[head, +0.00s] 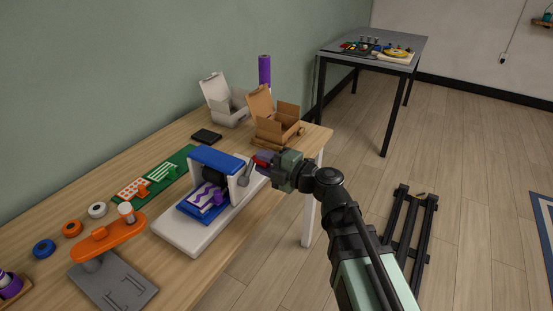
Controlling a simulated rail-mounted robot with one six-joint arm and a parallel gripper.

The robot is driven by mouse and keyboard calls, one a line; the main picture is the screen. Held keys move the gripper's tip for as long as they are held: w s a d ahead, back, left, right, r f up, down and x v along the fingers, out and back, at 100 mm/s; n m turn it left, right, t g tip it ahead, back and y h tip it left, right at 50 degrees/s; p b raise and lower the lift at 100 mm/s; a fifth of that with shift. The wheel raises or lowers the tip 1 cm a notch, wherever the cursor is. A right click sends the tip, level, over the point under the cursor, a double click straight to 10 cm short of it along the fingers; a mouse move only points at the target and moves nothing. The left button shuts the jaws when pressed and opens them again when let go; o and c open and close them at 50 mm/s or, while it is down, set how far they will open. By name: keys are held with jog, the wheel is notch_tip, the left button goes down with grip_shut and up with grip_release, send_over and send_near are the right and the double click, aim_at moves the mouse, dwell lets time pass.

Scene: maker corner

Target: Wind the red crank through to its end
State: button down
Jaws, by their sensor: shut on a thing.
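The machine with the crank stands on the wooden table, with a white base (180,236), a blue top bar (217,159) and a dark roller under the bar. A blue plate (203,206) with a purple and white pattern lies on the base in front of the roller. A grey crank arm (246,174) is on the machine's right side. The red crank handle (262,160) shows at its end, between my gripper's jaws. My gripper (264,161) is shut on the red handle, reaching in from the right. The jaws partly hide the handle.
An orange lever press (108,238) stands front left. An open white box (228,101), an open brown box (276,118) and a black flat item (206,136) sit farther back. The floor right of the table is mostly free.

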dwell(0.3)
jog(key=c, duration=0.9)
grip_release()
